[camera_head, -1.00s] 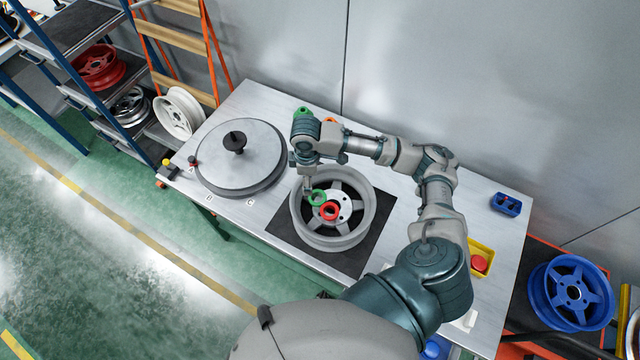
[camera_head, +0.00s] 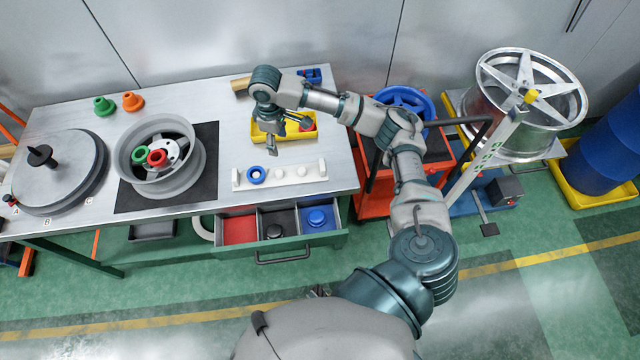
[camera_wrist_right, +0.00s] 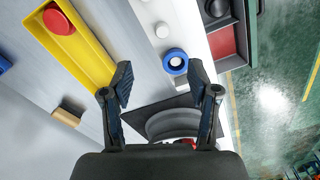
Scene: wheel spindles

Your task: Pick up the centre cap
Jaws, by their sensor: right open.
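A red round cap (camera_head: 307,123) lies in the right end of the yellow tray (camera_head: 262,134) on the table. It also shows in the right wrist view (camera_wrist_right: 60,20), inside the yellow tray at upper left. A black cap (camera_head: 275,230) and a blue cap (camera_head: 317,217) sit in the open drawer. I cannot tell by name which is the centre cap. My right gripper (camera_head: 274,147) is above the table, by the tray's front edge and left of the red cap. Its fingers (camera_wrist_right: 160,83) are apart with nothing between them. My left gripper is not seen.
A white strip (camera_head: 280,174) with pegs and a blue ring (camera_head: 257,175) lies before the tray. The wheel (camera_head: 160,185) with green and red rings stands on a black mat (camera_head: 208,150) to the left. A blue bin (camera_head: 313,75) stands behind the tray.

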